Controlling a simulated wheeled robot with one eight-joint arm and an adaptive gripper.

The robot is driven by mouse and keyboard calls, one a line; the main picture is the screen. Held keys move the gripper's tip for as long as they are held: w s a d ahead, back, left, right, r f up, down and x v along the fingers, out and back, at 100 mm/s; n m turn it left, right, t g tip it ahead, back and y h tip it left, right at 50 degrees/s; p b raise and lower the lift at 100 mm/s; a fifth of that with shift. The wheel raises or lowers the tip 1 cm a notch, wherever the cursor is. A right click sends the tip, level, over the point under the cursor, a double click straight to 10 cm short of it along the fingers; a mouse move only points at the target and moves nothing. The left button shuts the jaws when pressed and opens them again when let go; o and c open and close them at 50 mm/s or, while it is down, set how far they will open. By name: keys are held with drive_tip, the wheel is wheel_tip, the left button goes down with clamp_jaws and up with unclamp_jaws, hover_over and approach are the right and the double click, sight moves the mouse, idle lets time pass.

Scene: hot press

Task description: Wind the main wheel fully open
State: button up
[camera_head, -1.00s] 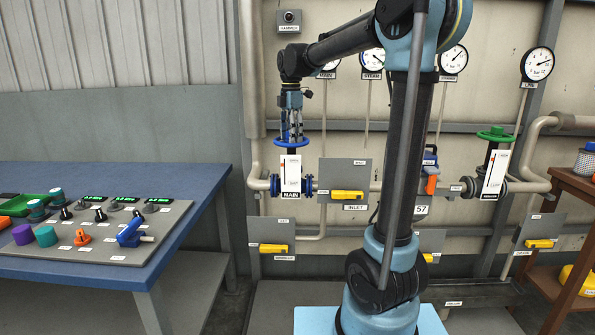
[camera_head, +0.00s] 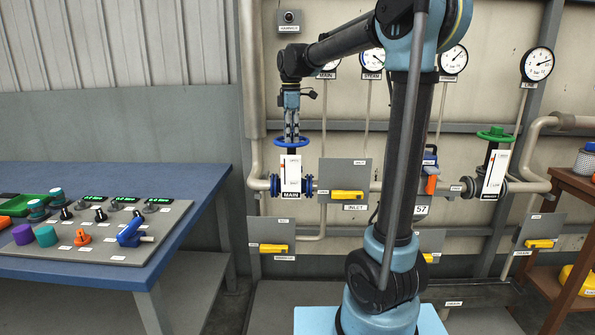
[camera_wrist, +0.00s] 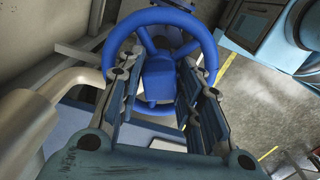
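The main wheel (camera_head: 292,147) is a blue handwheel on top of the upright main valve, behind a white plate above the MAIN label. My gripper (camera_head: 291,137) points down onto it from above. In the wrist view the blue ring (camera_wrist: 160,17) and its hub (camera_wrist: 158,76) lie ahead of my gripper (camera_wrist: 165,60). The two fingers are spread apart, one on each side of the hub, with their tips at or just above the ring. Whether they touch the ring or spokes cannot be told.
The inlet panel with a yellow handle (camera_head: 347,194) is right of the valve. A green handwheel (camera_head: 496,134) stands farther right. Gauges (camera_head: 537,63) line the wall above. A blue table (camera_head: 190,180) with a control panel (camera_head: 90,245) is at left.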

drive_tip(key=n, duration=0.4)
drive_tip(key=shift+w, duration=0.15)
drive_tip(key=n, duration=0.5)
idle(0.4)
drive_tip(key=n, duration=0.9)
drive_tip(key=o, duration=0.9)
